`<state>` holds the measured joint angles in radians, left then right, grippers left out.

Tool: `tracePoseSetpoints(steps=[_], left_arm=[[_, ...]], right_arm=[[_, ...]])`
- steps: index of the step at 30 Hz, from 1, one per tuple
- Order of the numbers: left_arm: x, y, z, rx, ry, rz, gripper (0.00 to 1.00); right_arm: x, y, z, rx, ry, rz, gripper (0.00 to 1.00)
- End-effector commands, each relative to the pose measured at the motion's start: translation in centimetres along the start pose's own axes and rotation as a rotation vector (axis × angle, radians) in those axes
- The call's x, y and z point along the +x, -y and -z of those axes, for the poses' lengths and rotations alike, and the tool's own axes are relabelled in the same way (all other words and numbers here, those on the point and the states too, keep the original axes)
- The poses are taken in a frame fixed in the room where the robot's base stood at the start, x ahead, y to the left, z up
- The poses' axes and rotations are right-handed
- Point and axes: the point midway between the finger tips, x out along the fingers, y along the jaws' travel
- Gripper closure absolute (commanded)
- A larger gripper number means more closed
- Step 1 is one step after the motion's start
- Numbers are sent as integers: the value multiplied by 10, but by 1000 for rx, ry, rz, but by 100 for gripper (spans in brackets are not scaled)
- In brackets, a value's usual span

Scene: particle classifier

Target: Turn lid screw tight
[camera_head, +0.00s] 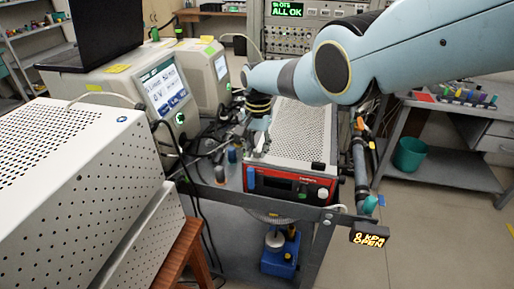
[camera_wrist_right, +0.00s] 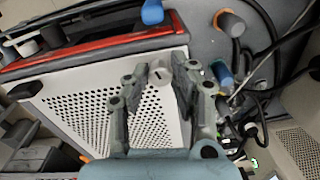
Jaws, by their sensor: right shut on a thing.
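The lid screw (camera_wrist_right: 158,74) is a small pale round head with a dark slot, on the device's lid near its edge. In the right wrist view it sits between the fingertips of my right gripper (camera_wrist_right: 160,70), which is shut on it. In the head view my right gripper (camera_head: 259,138) points down at the left part of the perforated lid (camera_head: 305,140), and the screw is hidden there. The lid lies on a red-fronted device (camera_head: 290,187). How far the screw is turned cannot be told. My left gripper is not in view.
Blue and grey posts stand beside the device, with a blue post (camera_wrist_right: 221,73) close to my right gripper. Black cables run along that side. A screen-fronted instrument (camera_head: 165,92) and a white perforated box (camera_head: 70,170) are at left. A small sign (camera_head: 370,237) reads "0 kPa OPEN".

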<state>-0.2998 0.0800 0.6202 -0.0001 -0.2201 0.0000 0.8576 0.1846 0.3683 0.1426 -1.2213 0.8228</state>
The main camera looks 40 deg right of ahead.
Motion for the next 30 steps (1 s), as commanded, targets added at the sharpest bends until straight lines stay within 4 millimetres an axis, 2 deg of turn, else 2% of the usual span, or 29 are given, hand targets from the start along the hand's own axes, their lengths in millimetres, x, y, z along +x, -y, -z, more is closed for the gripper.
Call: tracePoseSetpoints(steps=[9, 22, 23, 27, 30], left_arm=[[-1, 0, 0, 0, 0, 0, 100], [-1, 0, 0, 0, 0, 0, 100], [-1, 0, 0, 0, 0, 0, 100], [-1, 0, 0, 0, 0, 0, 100], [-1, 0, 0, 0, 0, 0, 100]], right_arm=[[0, 1, 0, 78, -2, 2, 100], [0, 1, 0, 85, -2, 2, 100], [0, 1, 0, 85, -2, 2, 73], [0, 1, 0, 85, -2, 1, 54], [0, 1, 0, 85, -2, 1, 53]])
